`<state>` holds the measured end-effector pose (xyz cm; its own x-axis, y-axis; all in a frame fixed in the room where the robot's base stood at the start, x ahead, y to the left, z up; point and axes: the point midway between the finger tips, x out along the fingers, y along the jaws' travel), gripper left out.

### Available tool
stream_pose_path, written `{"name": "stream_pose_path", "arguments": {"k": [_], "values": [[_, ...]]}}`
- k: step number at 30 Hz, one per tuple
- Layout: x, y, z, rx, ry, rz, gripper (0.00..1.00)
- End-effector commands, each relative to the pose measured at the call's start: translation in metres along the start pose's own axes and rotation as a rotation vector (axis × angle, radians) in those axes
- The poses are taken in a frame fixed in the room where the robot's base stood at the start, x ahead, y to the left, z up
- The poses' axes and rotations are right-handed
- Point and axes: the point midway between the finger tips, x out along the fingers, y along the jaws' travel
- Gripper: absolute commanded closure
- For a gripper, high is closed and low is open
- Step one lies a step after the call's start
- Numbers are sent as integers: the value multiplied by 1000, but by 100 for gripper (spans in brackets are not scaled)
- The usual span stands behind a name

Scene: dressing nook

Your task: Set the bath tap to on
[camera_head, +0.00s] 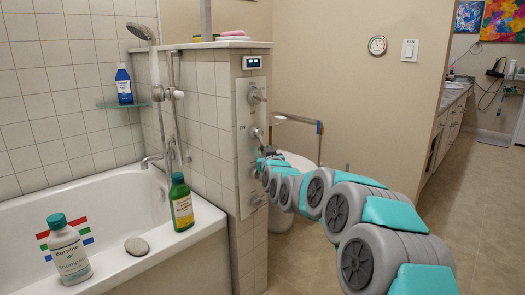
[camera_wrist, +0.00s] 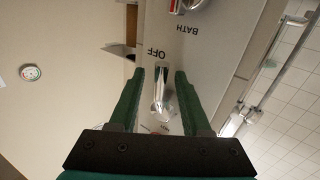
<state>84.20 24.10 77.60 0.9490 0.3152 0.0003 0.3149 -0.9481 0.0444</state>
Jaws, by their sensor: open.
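A pale control panel (camera_head: 251,150) with several metal taps is set in the end of the tiled half wall in the head view. My gripper (camera_head: 263,163) is at its lower middle, and the arm hides part of it. In the wrist view, my gripper (camera_wrist: 160,72) is open, with one green finger on each side of a shiny metal tap lever (camera_wrist: 162,88). I cannot tell whether the fingers touch it. An upside-down "OFF" label (camera_wrist: 160,54) is just beyond the lever, and a "BATH" label (camera_wrist: 187,30) lies farther up. I cannot tell which tap "BATH" names.
Open floor (camera_head: 490,200) lies at the right.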

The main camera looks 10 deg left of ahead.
Motion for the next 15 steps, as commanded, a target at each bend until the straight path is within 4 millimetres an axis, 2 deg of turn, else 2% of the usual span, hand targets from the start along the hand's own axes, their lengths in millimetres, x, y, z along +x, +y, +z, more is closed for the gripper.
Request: {"name": "stream_pose_path", "arguments": {"k": [11, 15], "values": [[6, 0, 0, -1, -1, -1, 53], [6, 0, 0, -1, 0, -1, 69]]}}
